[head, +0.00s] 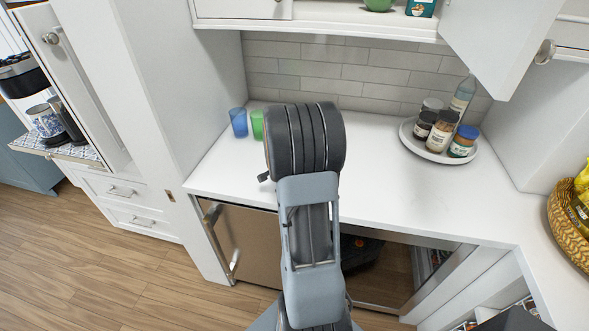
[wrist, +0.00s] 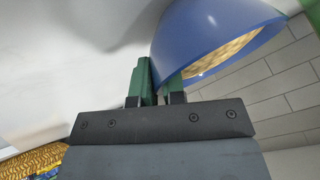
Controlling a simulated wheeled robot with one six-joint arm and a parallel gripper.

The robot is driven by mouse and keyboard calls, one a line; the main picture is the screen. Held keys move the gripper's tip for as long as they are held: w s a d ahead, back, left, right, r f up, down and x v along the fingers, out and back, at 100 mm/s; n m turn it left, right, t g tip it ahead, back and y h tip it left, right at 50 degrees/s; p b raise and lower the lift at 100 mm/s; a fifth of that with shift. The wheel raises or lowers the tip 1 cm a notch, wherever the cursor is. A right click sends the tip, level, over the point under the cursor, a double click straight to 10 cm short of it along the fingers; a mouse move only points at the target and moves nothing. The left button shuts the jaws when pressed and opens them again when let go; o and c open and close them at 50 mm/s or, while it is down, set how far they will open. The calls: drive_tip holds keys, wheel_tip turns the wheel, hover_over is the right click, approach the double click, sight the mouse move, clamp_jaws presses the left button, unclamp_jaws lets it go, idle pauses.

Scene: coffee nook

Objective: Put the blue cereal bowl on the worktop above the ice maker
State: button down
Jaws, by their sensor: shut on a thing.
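The blue cereal bowl (wrist: 185,38) is in the wrist view, with a tan patterned inside. My gripper (wrist: 158,80) has its green fingers shut on the bowl's rim. In the head view my arm hides the bowl and the fingers. The white worktop (head: 385,185) runs along the tiled wall, and my arm's end is over its middle-left part. A steel-fronted unit with an upright handle, which looks like the ice maker (head: 252,240), is below the worktop at left. I cannot tell whether the bowl touches the worktop.
A blue cup (head: 238,122) and a green cup (head: 257,124) stand at the back left of the worktop. A round tray (head: 408,142) with several jars and a bottle is at the back right. A cabinet door (head: 500,40) hangs open above. A basket (head: 570,222) is far right.

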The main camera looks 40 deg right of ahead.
drive_tip(key=shift+f, duration=0.35)
drive_tip(key=c, duration=1.2)
unclamp_jaws()
drive_tip(key=shift+o, duration=0.2)
drive_tip(key=v, duration=1.2)
drive_tip(key=s+a+r+n+y, duration=0.1)
drive_tip(key=s+a+n+y, duration=0.2)
drive_tip(key=a+n, duration=0.6)
drive_tip(key=s+a+r+n+y, duration=0.2)
drive_tip(key=s+a+n, duration=0.4)
drive_tip(key=a, duration=1.1)
drive_tip(key=shift+n+t+y, duration=0.4)
drive_tip(key=shift+n+y, duration=0.4)
drive_tip(key=shift+n, duration=1.4)
